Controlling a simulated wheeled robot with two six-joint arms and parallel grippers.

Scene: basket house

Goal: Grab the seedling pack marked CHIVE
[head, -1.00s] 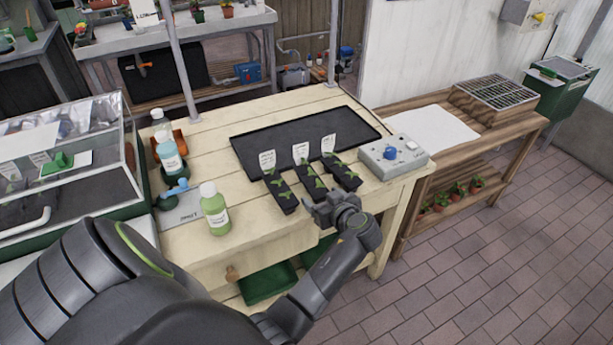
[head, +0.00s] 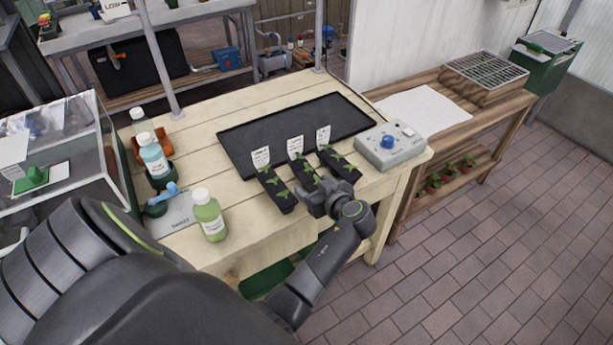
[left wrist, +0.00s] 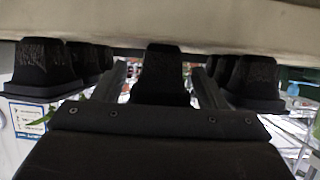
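Three black seedling packs with small green leaves and white tags stand side by side: left pack (head: 275,190), middle pack (head: 303,173), right pack (head: 341,166). The tag lettering is too small to read, so I cannot tell which is CHIVE. My left gripper (head: 316,201) is at the near end of the middle pack. In the left wrist view the open fingers (left wrist: 160,88) stand on either side of the middle pack (left wrist: 160,65), with gaps visible; the outer packs lie outside them. My right gripper is not in view.
A black tray (head: 300,115) lies behind the packs on the wooden table (head: 205,115). A grey control box with a blue knob (head: 390,147) stands close on the right. A green bottle (head: 208,215) and other bottles stand left.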

